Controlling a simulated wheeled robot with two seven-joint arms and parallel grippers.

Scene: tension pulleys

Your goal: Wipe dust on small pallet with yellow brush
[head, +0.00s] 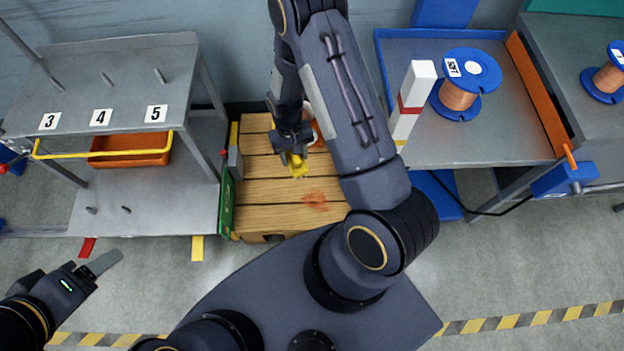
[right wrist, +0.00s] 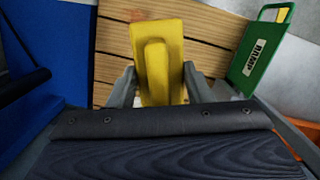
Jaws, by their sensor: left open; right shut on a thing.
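The small pallet (head: 262,192) is made of wooden planks and stands on the floor between the tables; its planks also show in the right wrist view (right wrist: 111,45). An orange-red dust patch (head: 315,200) lies on its front right part. Another reddish patch (head: 316,132) shows at the back, partly hidden by my right arm. My right gripper (head: 294,158) is shut on the yellow brush (right wrist: 160,62), over the middle of the pallet. The brush also shows in the head view (head: 298,168). I cannot tell whether its bristles touch the planks. My left gripper (head: 95,268) is open and empty over the floor at lower left.
A grey table (head: 120,65) numbered 3, 4, 5 stands at the left. A workbench (head: 470,145) with a copper spool (head: 464,85) stands right.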

